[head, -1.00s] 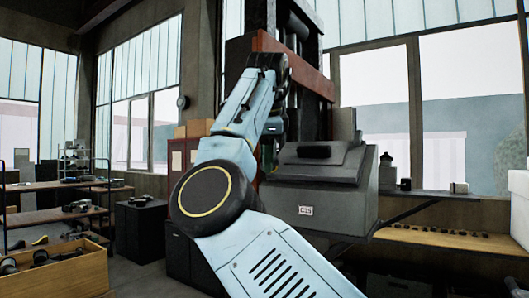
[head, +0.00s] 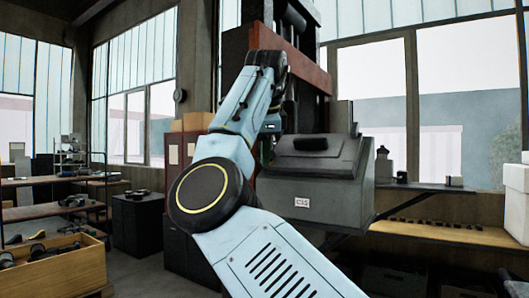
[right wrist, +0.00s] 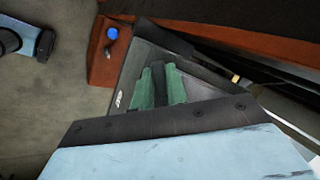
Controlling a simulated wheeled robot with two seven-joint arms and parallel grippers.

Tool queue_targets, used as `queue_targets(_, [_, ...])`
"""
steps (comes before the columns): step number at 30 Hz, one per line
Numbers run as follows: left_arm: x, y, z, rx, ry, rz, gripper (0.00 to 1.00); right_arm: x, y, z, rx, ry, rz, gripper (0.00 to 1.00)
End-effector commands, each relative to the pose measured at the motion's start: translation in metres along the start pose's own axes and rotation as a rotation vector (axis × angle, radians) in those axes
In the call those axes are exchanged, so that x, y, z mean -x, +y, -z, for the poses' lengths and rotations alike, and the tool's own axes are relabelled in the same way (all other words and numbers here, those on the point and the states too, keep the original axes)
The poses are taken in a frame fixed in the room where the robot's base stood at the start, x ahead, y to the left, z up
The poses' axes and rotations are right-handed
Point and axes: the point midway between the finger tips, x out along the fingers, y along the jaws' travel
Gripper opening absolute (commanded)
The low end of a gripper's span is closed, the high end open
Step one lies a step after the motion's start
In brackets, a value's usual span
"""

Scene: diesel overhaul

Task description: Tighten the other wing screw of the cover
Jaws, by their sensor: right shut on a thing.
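A dark grey housing (head: 330,180) marked C15 stands right of my arm in the head view, with a sloped top and a black handle. My right gripper (right wrist: 158,88) shows in the right wrist view as two green fingers close together against a dark panel with a small pale label. In the head view my light blue right arm covers most of the gripper, and only a bit of green shows behind it. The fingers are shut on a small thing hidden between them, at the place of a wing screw. No wing screw shows clearly. My left gripper is not in view.
A red-brown beam (right wrist: 215,18) crosses above the fingers in the right wrist view and bears a blue knob (right wrist: 112,32). A wall shelf (head: 440,188) and a wooden bench (head: 450,232) stand right of the housing. A wooden crate (head: 60,275) is at lower left.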

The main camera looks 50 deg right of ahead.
Motion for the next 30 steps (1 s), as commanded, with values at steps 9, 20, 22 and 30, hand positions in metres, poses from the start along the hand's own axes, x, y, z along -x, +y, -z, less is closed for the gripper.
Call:
queue_targets(9, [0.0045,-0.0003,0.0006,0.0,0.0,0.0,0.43,-0.0005,0.0007,-0.0004,-0.299,0.0,0.11,0.0])
queue_targets(20, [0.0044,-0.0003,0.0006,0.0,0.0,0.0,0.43,-0.0006,0.0001,0.0,-0.371,0.0,0.135,0.0])
queue_targets(22, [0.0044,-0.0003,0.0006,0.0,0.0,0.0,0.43,-0.0008,0.0003,-0.0002,-0.391,0.001,0.142,0.0])
queue_targets(30, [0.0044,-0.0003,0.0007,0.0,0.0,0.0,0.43,-0.0014,0.0006,-0.0001,-0.684,0.002,0.25,0.0])
